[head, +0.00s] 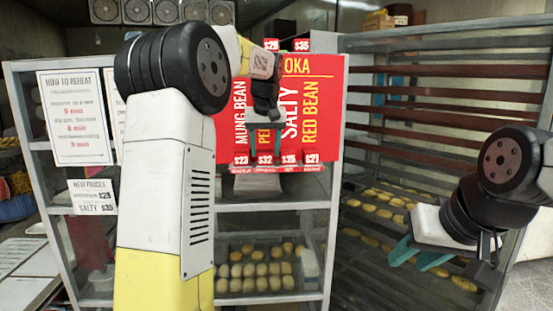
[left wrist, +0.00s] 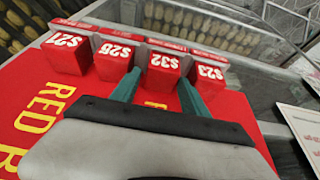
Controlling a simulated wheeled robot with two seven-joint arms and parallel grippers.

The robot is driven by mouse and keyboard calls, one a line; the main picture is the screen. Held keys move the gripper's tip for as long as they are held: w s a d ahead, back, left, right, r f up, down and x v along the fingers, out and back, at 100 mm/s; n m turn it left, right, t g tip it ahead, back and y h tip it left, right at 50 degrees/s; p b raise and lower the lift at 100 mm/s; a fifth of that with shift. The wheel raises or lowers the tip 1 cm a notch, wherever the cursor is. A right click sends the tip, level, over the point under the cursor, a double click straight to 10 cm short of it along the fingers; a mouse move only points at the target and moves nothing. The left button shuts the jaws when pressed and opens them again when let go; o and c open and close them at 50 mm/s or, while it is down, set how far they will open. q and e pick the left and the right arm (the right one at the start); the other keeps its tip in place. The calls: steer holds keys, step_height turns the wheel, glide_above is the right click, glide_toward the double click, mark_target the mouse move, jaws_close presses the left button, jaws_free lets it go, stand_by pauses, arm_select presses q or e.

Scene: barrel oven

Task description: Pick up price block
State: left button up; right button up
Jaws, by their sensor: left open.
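Several red price blocks with white numbers sit in a row along the bottom of the red menu board (head: 325,120). In the head view they include the $23 block (head: 241,160), $32 block (head: 264,161), $25 block (head: 288,160) and $21 block (head: 311,159). My left gripper (head: 266,148) is open in front of the board. In the left wrist view its teal fingers (left wrist: 158,92) are on either side of the $32 block (left wrist: 163,66); contact cannot be told. My right gripper (head: 417,258) is open and empty at the right, by the rack.
Two more price blocks (head: 286,44) sit at the board's top edge. Below the board is a shelf with a tray of buns (head: 255,285). A slatted rack (head: 450,95) with more buns stands at right. Paper signs (head: 75,117) hang at left.

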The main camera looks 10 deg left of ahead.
arm_select(q)
steer(key=shift+x, duration=0.9)
steer(key=shift+c, duration=0.4)
steer(key=shift+r, duration=0.1)
jaws_close()
